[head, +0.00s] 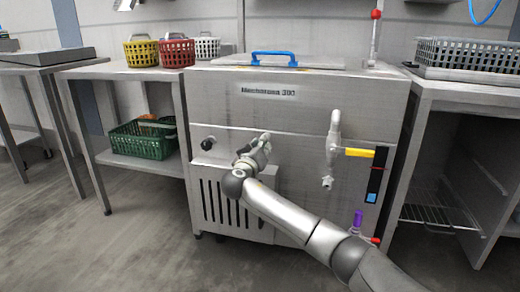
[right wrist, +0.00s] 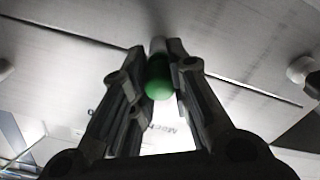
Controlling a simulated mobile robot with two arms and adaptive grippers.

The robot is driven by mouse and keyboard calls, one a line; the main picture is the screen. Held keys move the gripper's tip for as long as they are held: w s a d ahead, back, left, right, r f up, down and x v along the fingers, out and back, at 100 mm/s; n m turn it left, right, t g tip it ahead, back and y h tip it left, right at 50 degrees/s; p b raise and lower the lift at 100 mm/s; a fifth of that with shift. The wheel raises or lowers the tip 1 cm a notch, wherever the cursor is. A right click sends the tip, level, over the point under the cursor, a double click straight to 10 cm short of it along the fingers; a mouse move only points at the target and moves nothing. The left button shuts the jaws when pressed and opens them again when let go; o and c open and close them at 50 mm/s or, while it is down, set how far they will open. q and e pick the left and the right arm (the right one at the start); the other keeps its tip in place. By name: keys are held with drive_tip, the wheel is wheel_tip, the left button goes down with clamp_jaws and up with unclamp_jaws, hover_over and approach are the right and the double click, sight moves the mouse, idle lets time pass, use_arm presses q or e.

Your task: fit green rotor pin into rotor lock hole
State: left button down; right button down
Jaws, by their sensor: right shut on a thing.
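The green rotor pin (right wrist: 158,78) shows in the right wrist view as a rounded green knob with a grey shaft beyond it. My right gripper (right wrist: 158,48) is shut on it, one finger on each side. In the head view my right gripper (head: 263,144) is at the front panel of the steel washing machine (head: 290,112), left of its middle. The pin cannot be made out clearly there. The rotor lock hole cannot be seen, and I cannot tell whether the pin's tip touches the panel. My left gripper is in neither view.
A black knob (head: 208,143) is left of my gripper. A pipe with a yellow handle (head: 360,152) and a spout (head: 327,183) stick out on the right. The lid has a blue handle (head: 274,57). Yellow (head: 141,51) and red (head: 177,51) baskets stand on the left table.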

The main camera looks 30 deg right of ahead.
drive_tip(key=shift+w+d, duration=0.15)
drive_tip(key=c, duration=1.3)
unclamp_jaws()
